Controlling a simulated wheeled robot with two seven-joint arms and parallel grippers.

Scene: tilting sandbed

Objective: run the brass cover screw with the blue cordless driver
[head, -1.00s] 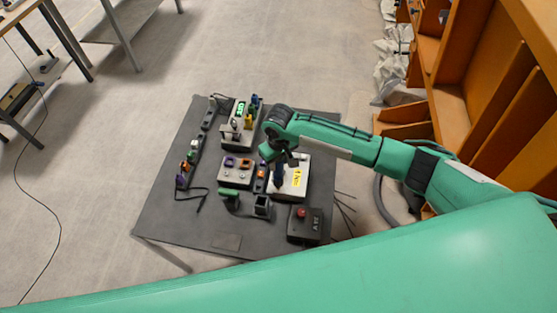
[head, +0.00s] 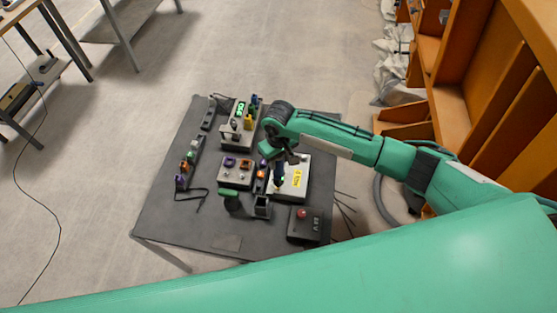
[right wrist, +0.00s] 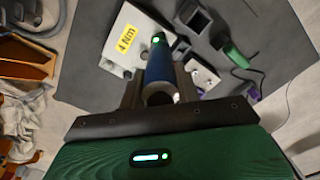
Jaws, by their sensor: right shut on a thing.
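The blue cordless driver (right wrist: 162,66) is between the fingers of my right gripper (right wrist: 158,82) in the right wrist view, with a small green light at its far end. My right gripper (head: 285,160) is shut on it above the table, and the driver (head: 279,173) shows small in the head view. It is over the left part of a pale metal box (head: 298,163) with a yellow label. The box (right wrist: 113,62) also shows in the right wrist view, its label reading 4 Nm. I cannot make out the brass screw. My left gripper is not in view.
A dark table (head: 165,220) carries a plate with purple and orange parts (head: 231,176), a black socket (head: 262,207), a green-handled tool (head: 229,192) and a box with a red button (head: 303,228). A block with a green display (head: 240,108) stands behind. The table's front left is clear.

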